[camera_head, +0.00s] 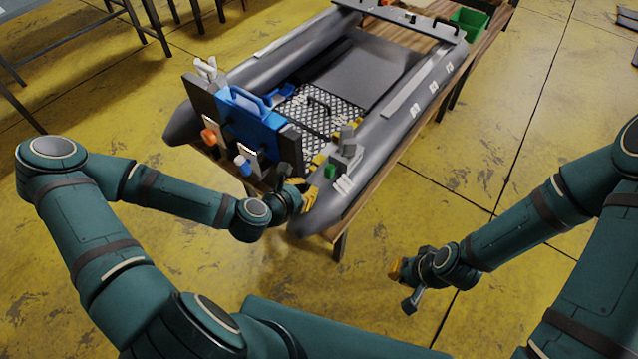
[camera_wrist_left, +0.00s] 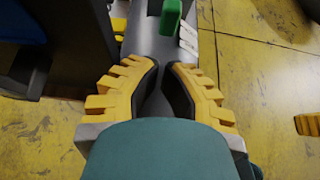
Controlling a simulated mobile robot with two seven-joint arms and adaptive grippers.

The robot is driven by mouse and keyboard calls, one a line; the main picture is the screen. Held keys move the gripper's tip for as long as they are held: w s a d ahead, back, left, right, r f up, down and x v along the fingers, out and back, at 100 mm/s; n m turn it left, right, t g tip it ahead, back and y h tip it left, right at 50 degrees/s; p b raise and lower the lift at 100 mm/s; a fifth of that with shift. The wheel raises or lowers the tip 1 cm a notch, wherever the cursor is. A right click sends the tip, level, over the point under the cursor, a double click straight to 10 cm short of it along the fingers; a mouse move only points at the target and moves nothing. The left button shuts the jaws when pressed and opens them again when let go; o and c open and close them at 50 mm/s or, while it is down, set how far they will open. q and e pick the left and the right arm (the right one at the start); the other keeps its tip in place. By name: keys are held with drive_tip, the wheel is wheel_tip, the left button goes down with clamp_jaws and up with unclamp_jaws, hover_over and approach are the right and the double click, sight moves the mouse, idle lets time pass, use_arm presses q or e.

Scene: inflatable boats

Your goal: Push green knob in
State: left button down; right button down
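The green knob (camera_head: 330,172) sits on a small grey fitting on top of the near end of the boat's right tube. It also shows at the top of the left wrist view (camera_wrist_left: 171,17), ahead of my fingers. My left gripper (camera_head: 308,194) is beside that tube end, close to the knob and apart from it. In the left wrist view its yellow fingers (camera_wrist_left: 164,68) have a narrow gap between their tips, with nothing held. My right gripper (camera_head: 396,269) hangs over the floor, well away from the boat; its finger opening is unclear.
The grey inflatable boat (camera_head: 272,72) lies on a wooden table (camera_head: 400,153). A blue panel (camera_head: 247,116) stands across its near end, with an orange knob (camera_head: 208,136) and a blue-and-white knob (camera_head: 243,165). A green bin (camera_head: 470,20) is at the back.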

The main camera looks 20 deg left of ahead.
sight(325, 171)
use_arm(q)
drive_tip(key=shift+b+x, duration=0.9)
drive_tip(key=shift+x, duration=0.05)
drive_tip(key=w, duration=0.1)
drive_tip(key=w+d, duration=0.1)
drive_tip(key=shift+w, duration=0.4)
drive_tip(key=shift+w+d+r, duration=0.1)
drive_tip(key=shift+w+d, duration=0.05)
drive_tip(key=shift+w, duration=0.4)
drive_tip(key=shift+w+d, duration=0.2)
drive_tip(key=shift+w, duration=0.35)
drive_tip(key=shift+w+d, duration=0.2)
drive_tip(key=shift+w, duration=0.4)
